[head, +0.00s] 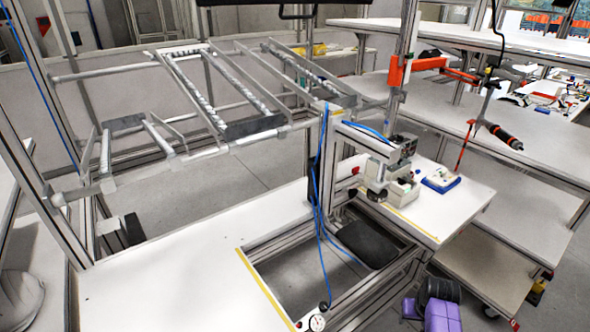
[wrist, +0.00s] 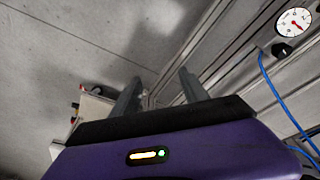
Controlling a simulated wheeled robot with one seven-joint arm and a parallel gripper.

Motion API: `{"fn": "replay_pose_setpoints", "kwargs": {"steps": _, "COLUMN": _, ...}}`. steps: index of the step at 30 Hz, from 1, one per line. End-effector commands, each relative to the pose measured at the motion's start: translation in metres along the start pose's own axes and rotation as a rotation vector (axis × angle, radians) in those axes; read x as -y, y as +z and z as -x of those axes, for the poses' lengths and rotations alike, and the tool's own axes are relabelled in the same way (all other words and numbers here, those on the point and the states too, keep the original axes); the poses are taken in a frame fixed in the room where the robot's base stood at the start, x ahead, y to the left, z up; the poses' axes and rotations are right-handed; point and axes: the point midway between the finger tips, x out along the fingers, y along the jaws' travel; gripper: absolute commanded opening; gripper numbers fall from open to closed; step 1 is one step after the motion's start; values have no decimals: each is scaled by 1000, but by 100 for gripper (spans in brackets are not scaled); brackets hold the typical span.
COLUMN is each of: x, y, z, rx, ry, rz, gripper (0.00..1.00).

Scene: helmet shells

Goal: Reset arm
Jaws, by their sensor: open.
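My gripper (wrist: 160,90) shows in the wrist view with its two grey fingers apart and nothing between them. Its purple body and dark band fill the bottom of that view. Beyond the fingers are the grey floor and metal frame rails. In the head view a purple and black part of my arm shows at the bottom right edge, low beside the workbench frame; the fingertips cannot be made out there.
A white worktop (head: 180,262) with an aluminium frame spans the lower left, mostly bare. A pressure gauge (head: 316,322) and blue hoses (head: 322,190) are at its right end; the gauge (wrist: 294,22) shows in the wrist view. A sloped rack (head: 235,128) stands above. White shelves (head: 490,130) stand right.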

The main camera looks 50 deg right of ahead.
Motion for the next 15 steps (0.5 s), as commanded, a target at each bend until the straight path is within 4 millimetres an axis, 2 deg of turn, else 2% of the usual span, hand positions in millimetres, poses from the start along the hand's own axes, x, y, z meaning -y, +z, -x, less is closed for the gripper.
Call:
{"fn": "replay_pose_setpoints", "kwargs": {"steps": 3, "x": -2, "y": -24, "z": 11, "rx": -120, "ry": 21, "rz": 7, "gripper": 52}}
{"fn": "replay_pose_setpoints", "kwargs": {"steps": 8, "x": 6, "y": -46, "z": 32, "rx": -302, "ry": 42, "rz": 48, "gripper": 52}}
{"fn": "replay_pose_setpoints", "kwargs": {"steps": 11, "x": 24, "y": -54, "z": 54, "rx": -443, "ry": 41, "rz": 105, "gripper": 52}}
{"fn": "replay_pose_setpoints", "kwargs": {"steps": 15, "x": 69, "y": -47, "z": 101, "rx": -665, "ry": -9, "rz": 220, "gripper": 52}}
